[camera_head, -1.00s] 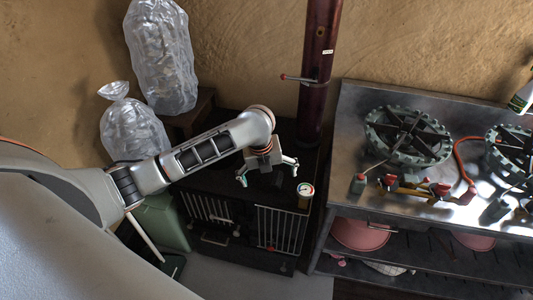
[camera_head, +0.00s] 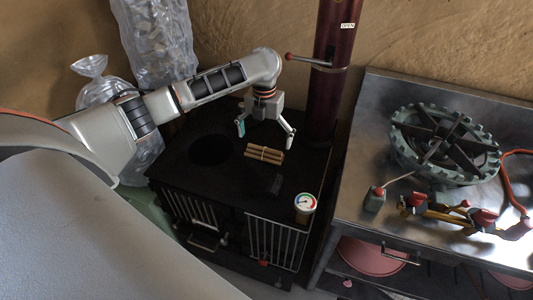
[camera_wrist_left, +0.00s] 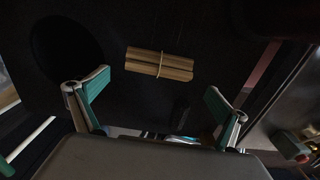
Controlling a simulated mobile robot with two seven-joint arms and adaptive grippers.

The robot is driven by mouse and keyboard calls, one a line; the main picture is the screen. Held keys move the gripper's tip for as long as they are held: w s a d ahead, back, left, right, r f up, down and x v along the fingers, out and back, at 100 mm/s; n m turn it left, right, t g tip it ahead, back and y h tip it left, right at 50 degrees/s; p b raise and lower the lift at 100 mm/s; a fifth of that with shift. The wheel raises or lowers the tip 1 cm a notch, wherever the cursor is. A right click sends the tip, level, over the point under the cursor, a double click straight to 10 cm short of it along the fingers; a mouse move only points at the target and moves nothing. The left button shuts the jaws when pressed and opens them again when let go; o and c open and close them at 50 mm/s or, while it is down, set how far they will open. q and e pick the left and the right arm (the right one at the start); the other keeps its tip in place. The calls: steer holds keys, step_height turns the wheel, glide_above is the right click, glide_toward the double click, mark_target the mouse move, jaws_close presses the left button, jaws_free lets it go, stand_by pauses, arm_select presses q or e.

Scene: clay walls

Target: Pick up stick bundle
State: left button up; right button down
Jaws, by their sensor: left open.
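The stick bundle (camera_head: 264,153) is a few short tan sticks tied with a band, lying flat on the black stove top (camera_head: 222,178). My left gripper (camera_head: 266,132) is open and empty, with its fingers spread above and slightly behind the bundle in the head view. In the left wrist view the bundle (camera_wrist_left: 159,64) lies beyond the two green-padded fingers of my left gripper (camera_wrist_left: 158,98), roughly centred between them and touching neither. My right gripper is not in view.
A round dark opening (camera_head: 211,149) is left of the bundle. A dial gauge (camera_head: 305,203) stands at the stove's front right corner. A dark red flue pipe (camera_head: 331,80) rises behind. A steel counter with a burner (camera_head: 445,140) is at right; plastic bags (camera_head: 158,40) stand at left.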

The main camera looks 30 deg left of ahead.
mark_target(264, 147)
arm_select(q)
step_height(264, 147, down, 6)
steer(key=shift+a+r+b, duration=0.15)
steer(key=shift+r+b, duration=0.1)
steer(key=shift+b, duration=0.8)
steer(key=shift+w+f, duration=0.15)
steer(key=shift+f, duration=0.1)
steer(key=shift+r, duration=0.2)
steer(key=c, duration=0.9)
